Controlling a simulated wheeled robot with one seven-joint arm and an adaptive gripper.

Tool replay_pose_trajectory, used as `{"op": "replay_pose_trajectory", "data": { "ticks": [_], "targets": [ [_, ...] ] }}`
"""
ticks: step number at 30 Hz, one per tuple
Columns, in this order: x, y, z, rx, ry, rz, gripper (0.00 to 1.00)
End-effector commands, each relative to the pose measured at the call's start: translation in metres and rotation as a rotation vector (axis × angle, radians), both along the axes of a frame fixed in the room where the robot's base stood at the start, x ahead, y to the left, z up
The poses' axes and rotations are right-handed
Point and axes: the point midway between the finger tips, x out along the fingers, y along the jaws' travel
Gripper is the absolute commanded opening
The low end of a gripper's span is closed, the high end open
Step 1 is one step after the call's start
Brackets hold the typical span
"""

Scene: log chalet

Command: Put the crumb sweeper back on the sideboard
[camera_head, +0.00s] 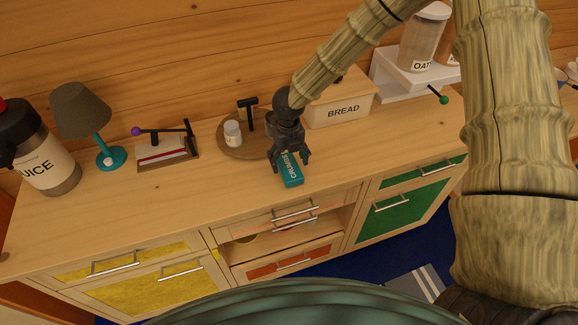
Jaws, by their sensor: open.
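The crumb sweeper (293,181) is a small teal block with white lettering that reads like "CRUMBS". It appears to rest on the wooden top of the sideboard (215,190), near the front edge. My gripper (289,160) is dark, points down and is open. Its fingers are at the back part of the sweeper, one to each side in the picture. The gripper hides the sweeper's far end. I cannot tell whether the fingers touch it.
Behind are a round wooden board (232,149) with a white jar and a bread box (340,107). A napkin holder (168,152), a lamp (82,110) and a juice jug (45,160) stand left. A white riser (405,82) with canisters stands right. The top's front left is clear.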

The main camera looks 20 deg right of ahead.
Motion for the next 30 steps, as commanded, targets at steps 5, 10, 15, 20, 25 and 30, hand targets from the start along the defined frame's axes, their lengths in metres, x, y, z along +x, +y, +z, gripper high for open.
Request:
{"op": "replay_pose_trajectory", "data": {
  "ticks": [5, 10, 15, 20, 25, 30],
  "targets": [
    [0.001, 0.000, 0.028, 0.002, -0.003, -0.001, 0.77],
    [0.001, 0.000, 0.055, 0.002, -0.003, -0.002, 0.77],
    [0.001, 0.000, 0.075, 0.001, -0.001, -0.002, 0.77],
    [0.000, 0.000, 0.086, 0.001, -0.001, 0.000, 0.77],
    [0.000, 0.000, 0.089, 0.000, 0.001, 0.000, 0.77],
    [0.000, 0.000, 0.089, 0.000, 0.000, 0.000, 0.77]
  ]
}}
